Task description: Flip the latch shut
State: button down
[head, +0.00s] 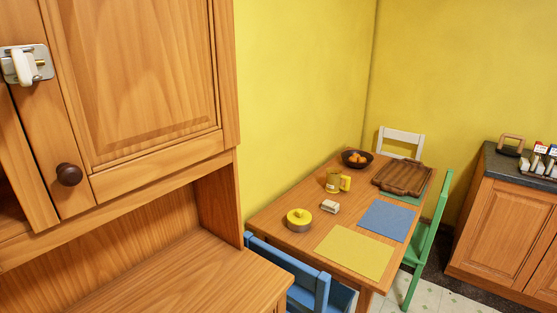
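The latch (24,66) is at the upper left of the head view, on the wooden cupboard's front. It has a pale metal plate and a thick white lever, with small brass-coloured parts beside it. The lever hangs roughly upright across the plate; whether it is flipped open or shut cannot be told at this size. The cupboard door (140,80) to the right of it has a raised panel and a dark round knob (69,174) below the latch. My gripper is not in view.
A wooden counter (190,275) juts out below the cupboard. To the right is a dining table (285,225) with a bowl of oranges (357,158), tray, mug and mats. Blue, green and white chairs surround it. A dark-topped cabinet (510,230) stands far right.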

aim_at(26, 65)
jog(key=u, duration=1.7)
